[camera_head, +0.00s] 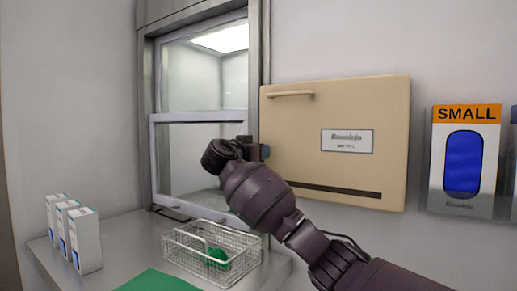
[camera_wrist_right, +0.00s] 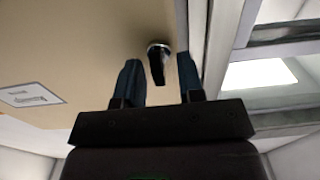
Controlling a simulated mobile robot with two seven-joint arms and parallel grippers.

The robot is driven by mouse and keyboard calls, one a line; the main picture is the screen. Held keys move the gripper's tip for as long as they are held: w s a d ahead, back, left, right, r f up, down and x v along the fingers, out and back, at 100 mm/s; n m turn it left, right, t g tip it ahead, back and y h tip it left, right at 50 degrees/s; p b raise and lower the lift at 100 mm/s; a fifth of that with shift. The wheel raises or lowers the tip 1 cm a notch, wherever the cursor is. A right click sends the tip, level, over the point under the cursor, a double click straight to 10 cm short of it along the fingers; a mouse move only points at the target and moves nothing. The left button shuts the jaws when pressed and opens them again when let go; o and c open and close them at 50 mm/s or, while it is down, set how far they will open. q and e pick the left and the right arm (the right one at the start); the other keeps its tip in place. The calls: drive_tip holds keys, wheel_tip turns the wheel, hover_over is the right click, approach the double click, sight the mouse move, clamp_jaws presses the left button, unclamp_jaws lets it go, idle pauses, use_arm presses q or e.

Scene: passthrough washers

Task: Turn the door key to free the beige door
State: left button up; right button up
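The beige door (camera_head: 300,140) is a flat panel on the wall right of the window, with a label, a handle at its upper left and a dark slot low down. It looks closed. In the right wrist view, the dark door key (camera_wrist_right: 157,68) sticks out of a round metal lock on the beige door (camera_wrist_right: 90,50). My right gripper (camera_wrist_right: 160,63) is open, with one blue finger on each side of the key and visible gaps. In the head view, my right gripper (camera_head: 264,151) is at the door's left edge and hides the key. My left gripper is not in view.
A sliding glass window (camera_head: 205,90) in a metal frame stands just left of the door. A wire basket (camera_head: 180,245) with a green item, several white boxes (camera_head: 84,240) and a green mat (camera_head: 158,281) are on the counter below. A SMALL glove dispenser (camera_head: 480,205) hangs right.

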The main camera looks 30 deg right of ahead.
drive_tip(key=shift+w+d, duration=0.1)
drive_tip(key=shift+d, duration=0.15)
drive_tip(key=shift+c, duration=0.4)
drive_tip(key=c, duration=0.6)
drive_tip(key=shift+o, duration=0.2)
